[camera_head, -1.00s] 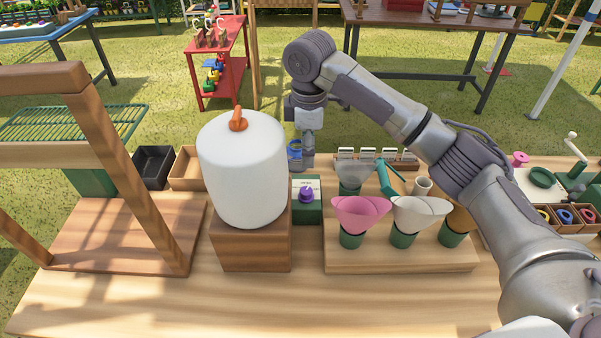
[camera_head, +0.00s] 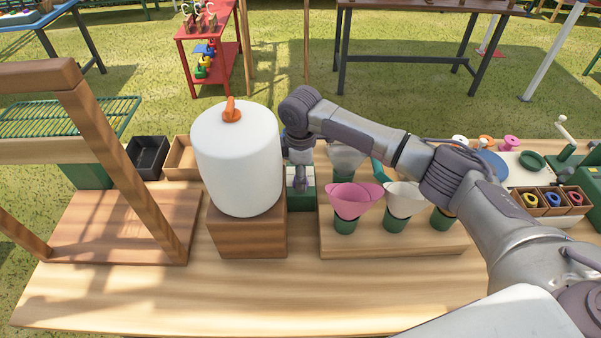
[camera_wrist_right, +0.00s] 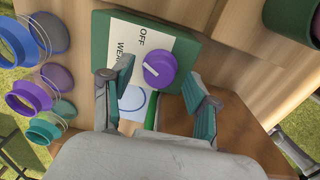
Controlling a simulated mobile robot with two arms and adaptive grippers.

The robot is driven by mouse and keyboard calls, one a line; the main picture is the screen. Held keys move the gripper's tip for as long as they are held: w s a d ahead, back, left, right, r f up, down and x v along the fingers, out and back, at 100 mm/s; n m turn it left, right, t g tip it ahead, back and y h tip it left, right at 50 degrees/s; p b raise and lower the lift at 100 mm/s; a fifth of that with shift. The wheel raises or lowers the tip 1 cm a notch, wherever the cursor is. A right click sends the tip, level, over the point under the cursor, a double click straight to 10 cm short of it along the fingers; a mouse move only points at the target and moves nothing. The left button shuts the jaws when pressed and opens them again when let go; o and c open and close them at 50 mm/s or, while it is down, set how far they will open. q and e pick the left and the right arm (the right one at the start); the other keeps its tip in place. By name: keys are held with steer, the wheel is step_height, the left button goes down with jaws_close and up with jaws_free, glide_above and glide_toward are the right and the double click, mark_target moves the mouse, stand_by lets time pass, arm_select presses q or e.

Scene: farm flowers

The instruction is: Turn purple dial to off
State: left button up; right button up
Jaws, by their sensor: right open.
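The purple dial (camera_wrist_right: 160,69) sits on a green box (camera_wrist_right: 187,53) with a white label. The label reads "OFF" near the dial, and other lettering lies partly behind a finger. A white pointer line shows on the dial's face. My right gripper (camera_wrist_right: 153,97) is open, its two fingers on either side and just short of the dial; I cannot tell whether they touch it. In the head view my right gripper (camera_head: 301,180) hangs over the green box (camera_head: 301,200) and hides the dial. My left gripper is not in view.
A white tank (camera_head: 238,160) on a wooden block (camera_head: 247,232) stands left of the box. Pink (camera_head: 353,200) and white (camera_head: 403,199) flower-like cones on a wooden stand are close on the right. The table front (camera_head: 240,290) is clear.

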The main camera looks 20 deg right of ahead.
steer(key=shift+f, duration=0.15)
jaws_close()
steer(key=m+p, duration=0.1)
steer(key=p, duration=0.1)
steer(key=m+p, duration=0.2)
steer(key=p, duration=0.1)
steer(key=shift+r+p, duration=0.3)
steer(key=shift+p, duration=0.05)
steer(key=m+p, duration=0.2)
steer(key=shift+f+m+p, duration=0.15)
steer(key=shift+m+p, duration=0.15)
steer(key=shift+m, duration=0.1)
steer(key=shift+f+m+p, duration=0.1)
steer(key=shift+m+p, duration=0.25)
steer(key=shift+m, duration=0.05)
jaws_free()
